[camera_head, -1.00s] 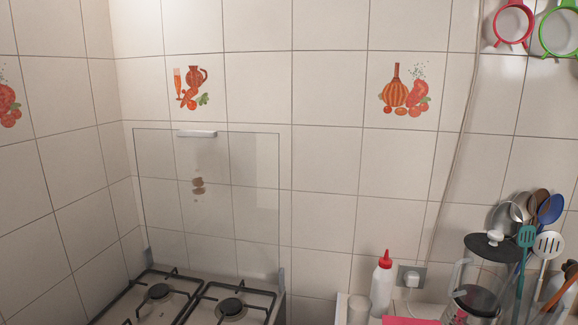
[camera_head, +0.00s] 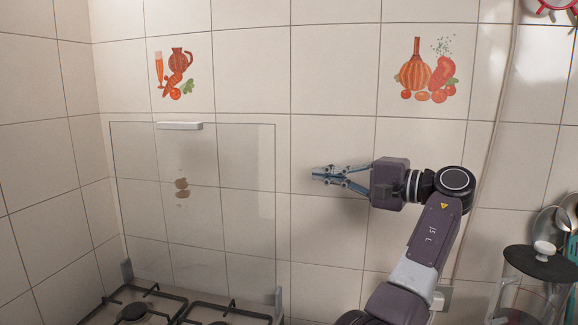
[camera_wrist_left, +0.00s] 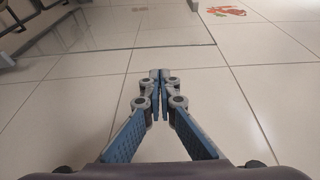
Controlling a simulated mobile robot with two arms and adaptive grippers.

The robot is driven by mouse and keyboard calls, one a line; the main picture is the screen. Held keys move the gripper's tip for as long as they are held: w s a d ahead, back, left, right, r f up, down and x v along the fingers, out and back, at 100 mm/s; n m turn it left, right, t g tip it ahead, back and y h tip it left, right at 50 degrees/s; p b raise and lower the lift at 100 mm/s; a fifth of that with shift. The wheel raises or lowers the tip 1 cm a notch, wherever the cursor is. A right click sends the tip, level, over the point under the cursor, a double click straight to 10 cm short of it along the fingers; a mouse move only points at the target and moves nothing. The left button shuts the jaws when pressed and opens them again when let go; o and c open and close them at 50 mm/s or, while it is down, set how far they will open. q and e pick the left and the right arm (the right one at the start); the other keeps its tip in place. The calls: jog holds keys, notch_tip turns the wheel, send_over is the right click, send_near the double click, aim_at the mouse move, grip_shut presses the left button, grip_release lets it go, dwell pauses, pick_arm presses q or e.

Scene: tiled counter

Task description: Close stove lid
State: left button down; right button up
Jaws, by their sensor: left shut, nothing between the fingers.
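The glass stove lid (camera_head: 225,235) stands upright, raised against the tiled wall, with a white handle (camera_head: 180,126) at its top edge. Below it is the stove (camera_head: 165,312) with black grates, cut off by the frame's bottom. My left gripper (camera_head: 314,175) is shut and empty. It points left, to the right of the lid's right edge and apart from it, lower than the handle. In the left wrist view its fingertips (camera_wrist_left: 160,76) meet, and the lid's glass (camera_wrist_left: 130,40) lies beyond them. My right gripper is not in view.
A lidded glass jar (camera_head: 530,290) and utensils (camera_head: 553,222) stand at the lower right. A wall socket (camera_head: 440,298) and a cable are behind my arm. The wall area above the gripper is clear.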

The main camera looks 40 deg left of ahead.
aim_at(287, 161)
pick_arm(q)
jog(key=shift+s+a+r, duration=0.1)
jog(key=shift+s+r, duration=0.1)
jog(key=shift+r, duration=0.9)
jog(key=a+p, duration=0.1)
jog(key=a, duration=0.2)
jog(key=s+a+p, duration=0.1)
jog(key=a, duration=0.2)
jog(key=a+p, duration=0.1)
jog(key=a, duration=0.2)
jog(key=shift+s+a+f, duration=0.1)
jog(key=shift+s+a, duration=0.05)
jog(key=shift+s, duration=0.2)
